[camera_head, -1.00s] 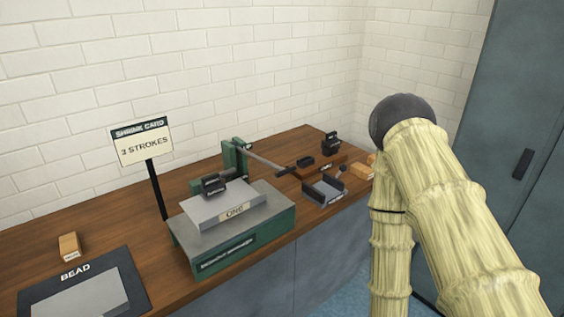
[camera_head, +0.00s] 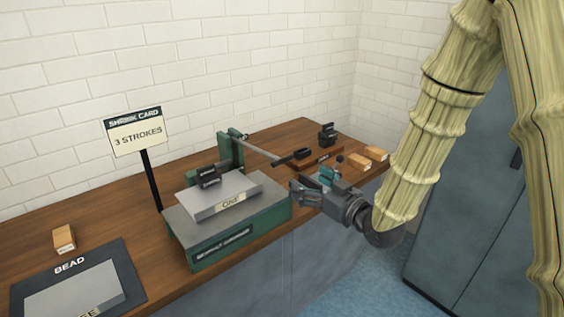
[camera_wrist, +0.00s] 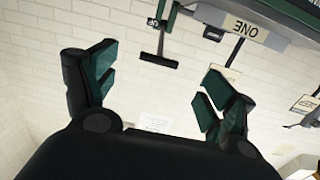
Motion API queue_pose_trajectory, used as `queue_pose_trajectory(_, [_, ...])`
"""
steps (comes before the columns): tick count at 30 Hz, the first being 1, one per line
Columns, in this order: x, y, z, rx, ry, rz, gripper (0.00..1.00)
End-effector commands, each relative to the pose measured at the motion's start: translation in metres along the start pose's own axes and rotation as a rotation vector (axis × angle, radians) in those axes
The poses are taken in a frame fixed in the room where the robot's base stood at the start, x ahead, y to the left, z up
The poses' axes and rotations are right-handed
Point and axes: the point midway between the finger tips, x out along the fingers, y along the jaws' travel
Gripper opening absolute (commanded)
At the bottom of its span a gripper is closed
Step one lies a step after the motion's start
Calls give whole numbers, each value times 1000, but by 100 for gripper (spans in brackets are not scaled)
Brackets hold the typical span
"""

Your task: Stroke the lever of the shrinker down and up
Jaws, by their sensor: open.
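The green shrinker (camera_head: 228,225) stands on the wooden bench with a grey panel marked ONE (camera_head: 225,197) lying on it under a black clamp piece. Its lever (camera_head: 258,148) is a grey rod with a black grip, reaching out to the right from the green upright. My gripper (camera_head: 303,188) is at the right of the shrinker, close to its right end and in front of the lever grip. In the wrist view my gripper (camera_wrist: 158,92) is open and empty, with the lever (camera_wrist: 160,52) appearing beyond the gap between the fingers, apart from them.
A sign (camera_head: 136,132) reading 3 STROKES stands on a post behind the shrinker. A BEAD mat (camera_head: 125,265) with a panel and a wooden block (camera_head: 64,239) are at the left. Wooden blocks (camera_head: 376,153) and a small black tool (camera_head: 327,133) sit at the right end of the bench.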

Motion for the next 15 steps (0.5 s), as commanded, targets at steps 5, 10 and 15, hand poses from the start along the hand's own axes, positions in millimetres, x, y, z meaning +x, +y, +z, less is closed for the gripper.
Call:
queue_pose_trajectory(5, [4, -2, -18, -16, 39, -19, 84])
queue_pose_trajectory(10, [20, -2, -19, -16, 38, -19, 84])
queue_pose_trajectory(15, [47, -3, -20, -16, 38, -19, 84])
